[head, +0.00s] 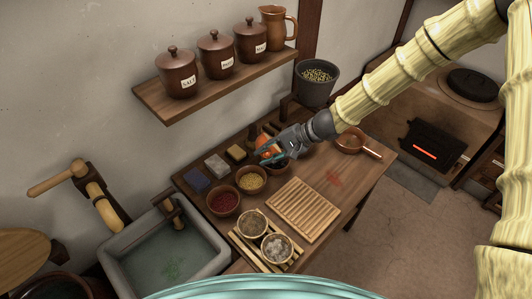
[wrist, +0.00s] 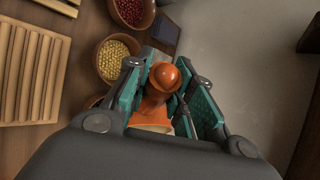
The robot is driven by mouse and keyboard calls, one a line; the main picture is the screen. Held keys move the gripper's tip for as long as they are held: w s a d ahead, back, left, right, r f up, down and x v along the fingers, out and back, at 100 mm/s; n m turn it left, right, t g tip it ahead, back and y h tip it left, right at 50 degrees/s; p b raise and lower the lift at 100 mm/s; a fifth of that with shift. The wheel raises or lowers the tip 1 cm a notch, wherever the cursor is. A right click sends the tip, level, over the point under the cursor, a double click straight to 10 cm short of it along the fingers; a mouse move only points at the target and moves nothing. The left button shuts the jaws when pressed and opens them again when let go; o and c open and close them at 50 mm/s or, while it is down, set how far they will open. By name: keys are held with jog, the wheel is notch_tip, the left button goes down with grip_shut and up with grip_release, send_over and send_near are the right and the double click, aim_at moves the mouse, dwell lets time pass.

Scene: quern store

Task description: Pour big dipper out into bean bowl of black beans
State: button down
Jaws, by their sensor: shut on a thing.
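My gripper (head: 268,155) is shut on an orange gourd-shaped piece (wrist: 163,76), which I take to be the big dipper. It has a round knob and a flared part with a cream edge. It also shows in the head view (head: 267,144) between the teal fingers, above the back of the table. A bowl with dark contents (head: 277,171), likely the bean bowl of black beans, is just below the gripper and partly hidden by it. In the wrist view only a bit of a bowl rim (wrist: 96,102) shows beside the left finger. The dipper's contents are not visible.
Bowls of yellow beans (head: 251,181) and red beans (head: 223,203) stand to the left. A slatted board (head: 302,209) lies in front, and a brown handled pan (head: 352,143) is at right. A shelf with jars (head: 215,84) hangs above. A sink (head: 165,255) is at left.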

jog(key=shift+w+d+r+y+p, duration=0.2)
jog(key=shift+d+r+y+p, duration=0.2)
jog(key=shift+w+d+r+m+g+y+b, duration=0.25)
jog(key=shift+w+d+r+y, duration=0.1)
jog(key=shift+d+y, duration=0.3)
jog(key=shift+w+d+r+m+g+y+b, duration=0.2)
jog(key=shift+d+r+m+g+y, duration=0.1)
jog(key=shift+d+y, duration=0.3)
dwell(0.8)
jog(key=shift+w+d+r+m+y+b, duration=0.25)
jog(key=shift+w+d+y+b, duration=0.05)
jog(key=shift+d+y+b, duration=0.35)
jog(key=shift+w+d+r+m+y+b, duration=0.2)
jog(key=shift+w+d+y+b, duration=0.1)
jog(key=shift+d+y+b, duration=0.35)
dwell(0.4)
jog(key=shift+w+d+r+m+g+y+b, duration=0.15)
jog(key=shift+w+d+m+y+b, duration=0.15)
jog(key=shift+d+y+b, duration=0.6)
jog(key=shift+w+d+r+m+g+y+b, duration=0.15)
jog(key=shift+w+d+y+b, duration=0.3)
jog(key=shift+b, duration=0.8)
dwell(1.7)
